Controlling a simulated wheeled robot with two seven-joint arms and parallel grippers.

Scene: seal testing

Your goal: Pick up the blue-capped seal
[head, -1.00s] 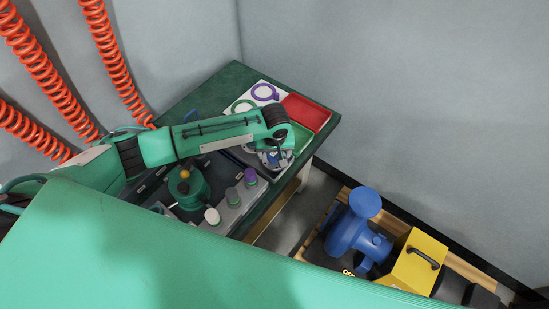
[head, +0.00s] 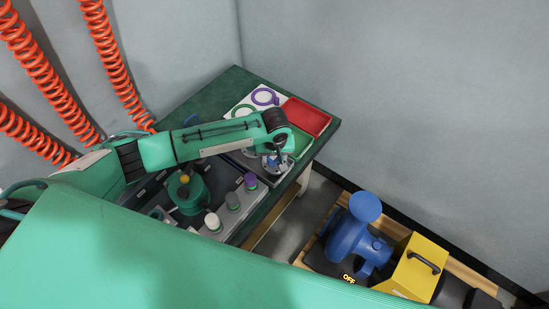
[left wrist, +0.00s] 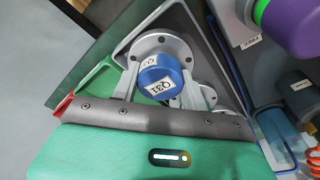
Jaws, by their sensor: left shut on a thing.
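The blue-capped seal (left wrist: 161,78) has a round blue cap with a white label, above a grey metal flange with holes. My left gripper (left wrist: 158,90) is shut on it, with a grey finger on each side of the cap. In the head view my left gripper (head: 274,152) points down at the table's right part, and the seal is mostly hidden beneath it. A second grey metal flange (left wrist: 207,95) lies just right of the held seal in the wrist view. I cannot tell whether the held seal touches the tray (left wrist: 205,40) below.
A red tray (head: 307,115), a green tray (head: 301,140) and a white board with rings (head: 243,100) sit behind on the green table (head: 215,90). White, grey and purple capped pieces (head: 250,180) stand nearby. A blue pump (head: 350,240) and yellow box (head: 418,265) are at lower right.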

